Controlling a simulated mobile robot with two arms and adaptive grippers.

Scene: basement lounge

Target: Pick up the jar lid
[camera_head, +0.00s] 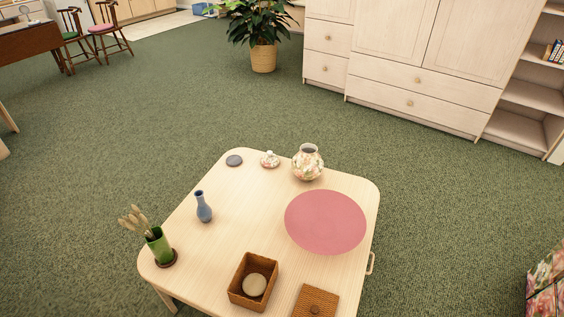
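The jar lid (270,159) is small, patterned in white, green and pink, with a knob on top. It sits upright on the far edge of the low wooden table (213,262). The matching round jar (308,163) stands open, just right of the lid and apart from it. Neither of my grippers shows in the head view.
On the table are a dark disc (234,160), a blue vase (204,207), a green vase with dried stems (159,246), a pink round mat (325,222), a wicker box (242,296) and its lid (316,301). Open carpet (110,140) surrounds the table. Cabinets (420,70) stand behind.

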